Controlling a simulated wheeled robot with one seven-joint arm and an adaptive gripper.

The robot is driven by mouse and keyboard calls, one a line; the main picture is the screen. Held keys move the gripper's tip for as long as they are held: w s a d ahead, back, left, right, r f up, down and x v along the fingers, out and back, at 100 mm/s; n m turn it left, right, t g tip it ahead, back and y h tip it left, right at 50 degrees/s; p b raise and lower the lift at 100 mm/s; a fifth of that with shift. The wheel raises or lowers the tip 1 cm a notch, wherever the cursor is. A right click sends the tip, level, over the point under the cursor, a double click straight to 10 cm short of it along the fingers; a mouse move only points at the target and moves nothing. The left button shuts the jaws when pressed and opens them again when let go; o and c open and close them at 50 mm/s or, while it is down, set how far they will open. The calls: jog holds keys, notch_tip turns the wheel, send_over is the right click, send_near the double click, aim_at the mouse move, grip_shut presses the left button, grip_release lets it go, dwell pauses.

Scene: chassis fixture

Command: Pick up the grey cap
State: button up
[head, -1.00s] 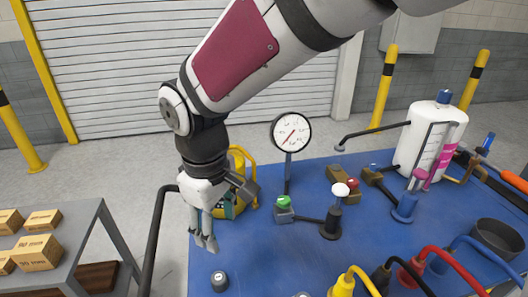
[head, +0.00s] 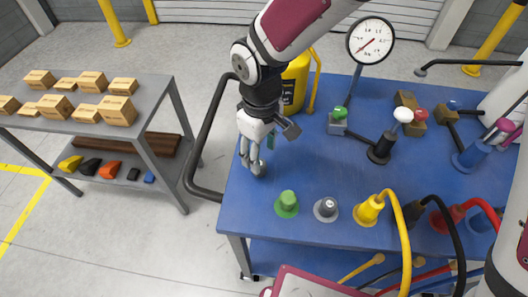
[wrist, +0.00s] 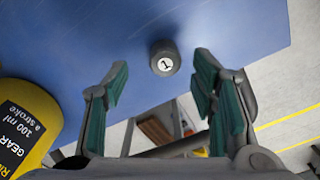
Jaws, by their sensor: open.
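In the head view my gripper (head: 252,165) points down over the left part of the table (head: 300,160). There the cap is hidden or merges with my fingers, so I cannot make it out.
A green cone (head: 287,203), a grey post on a pale base (head: 326,208) and a yellow plug (head: 369,210) stand to the right. A yellow gear-oil container (head: 296,82) stands behind my gripper. A dial gauge (head: 370,40) rises farther back. A shelf of boxes (head: 85,125) is at left.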

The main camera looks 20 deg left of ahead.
jog(key=f, duration=0.3)
jog(key=shift+s+a+f, duration=0.2)
jog(key=shift+s+f, duration=0.1)
jog(key=shift+f, duration=0.05)
jog(key=shift+w+f, duration=0.1)
jog(key=shift+f, duration=0.5)
jog(key=c, duration=0.9)
